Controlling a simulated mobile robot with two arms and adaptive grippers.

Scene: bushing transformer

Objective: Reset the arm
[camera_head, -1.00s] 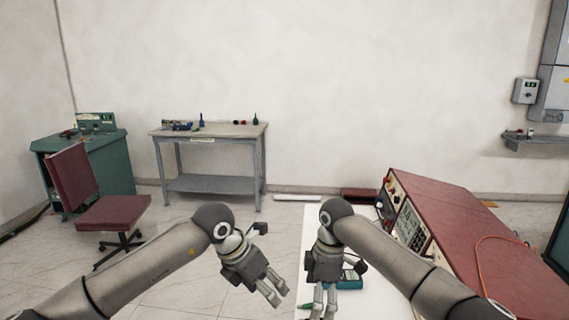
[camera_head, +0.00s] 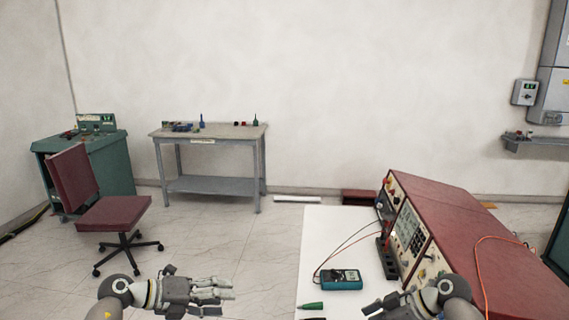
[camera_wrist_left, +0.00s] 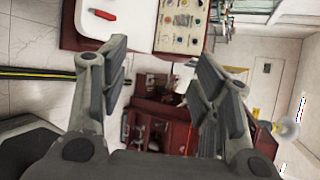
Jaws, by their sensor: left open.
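My left gripper (camera_head: 232,289) is low in the head view, left of the white table, with its fingers pointing right. It is open and empty; in the left wrist view its two fingers (camera_wrist_left: 160,75) stand wide apart with nothing between them. My right gripper (camera_head: 375,308) is at the bottom edge of the head view, over the white table and in front of the red console. It is partly cut off, and its jaw opening cannot be made out.
A teal multimeter (camera_head: 341,279) and a green-handled tool (camera_head: 311,306) lie on the white table (camera_head: 325,235). The sloped red console (camera_head: 480,235) stands right of them. A maroon chair (camera_head: 112,213) and grey workbench (camera_head: 207,132) stand farther back. Floor between chair and table is clear.

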